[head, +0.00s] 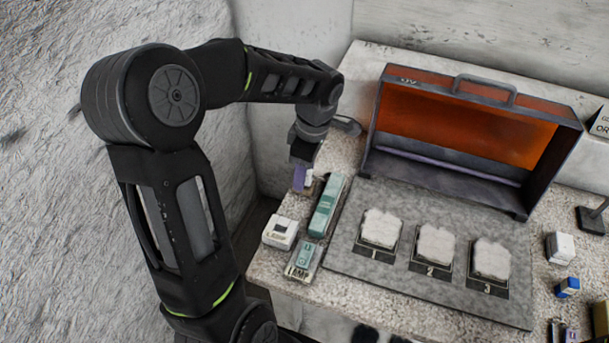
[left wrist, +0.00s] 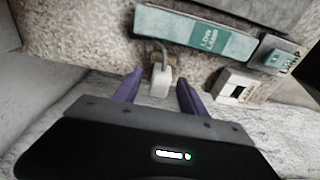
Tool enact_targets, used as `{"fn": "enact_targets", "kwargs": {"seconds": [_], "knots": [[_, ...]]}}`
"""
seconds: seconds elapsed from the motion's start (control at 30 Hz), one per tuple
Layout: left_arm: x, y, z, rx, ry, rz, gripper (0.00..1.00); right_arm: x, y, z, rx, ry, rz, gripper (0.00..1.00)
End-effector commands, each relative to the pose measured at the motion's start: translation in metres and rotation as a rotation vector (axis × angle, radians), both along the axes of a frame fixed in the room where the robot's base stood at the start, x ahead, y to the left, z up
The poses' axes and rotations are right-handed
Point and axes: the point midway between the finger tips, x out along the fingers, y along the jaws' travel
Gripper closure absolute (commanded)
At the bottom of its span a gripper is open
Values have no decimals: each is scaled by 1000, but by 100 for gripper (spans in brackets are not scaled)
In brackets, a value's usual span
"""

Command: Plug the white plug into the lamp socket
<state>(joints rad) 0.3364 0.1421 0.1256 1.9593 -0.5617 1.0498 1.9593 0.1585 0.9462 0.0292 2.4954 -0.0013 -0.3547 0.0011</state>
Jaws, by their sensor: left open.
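The white plug (left wrist: 160,80) stands at the end of a grey cable in the left wrist view, between my left gripper's two purple fingers (left wrist: 159,88). The fingers are apart, with a gap on each side of it. In the head view my left gripper (head: 302,180) points down at the table's left edge, and the plug is mostly hidden there. A small grey and teal block (head: 303,261), whose label seems to read LAMP, lies nearer the front; it also shows in the left wrist view (left wrist: 280,58). I cannot make out its socket opening. My right gripper is not in view.
A long teal box (head: 328,205) lies right of my gripper. A white box with a dark square (head: 280,232) sits at the left edge. Three numbered stands (head: 378,255) hold white blocks on a grey mat (head: 420,300), before an orange-lined case (head: 465,125).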

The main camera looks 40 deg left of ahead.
Motion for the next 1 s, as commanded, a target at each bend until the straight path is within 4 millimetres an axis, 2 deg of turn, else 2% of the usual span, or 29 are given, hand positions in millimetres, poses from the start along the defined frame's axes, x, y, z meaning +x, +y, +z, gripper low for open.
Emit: {"fn": "enact_targets", "kwargs": {"seconds": [0.37, 1.0], "knots": [[0, 0, 0, 0, 0, 0, 51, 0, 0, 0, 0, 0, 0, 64], [0, 0, 0, 0, 0, 0, 100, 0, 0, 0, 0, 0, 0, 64]]}}
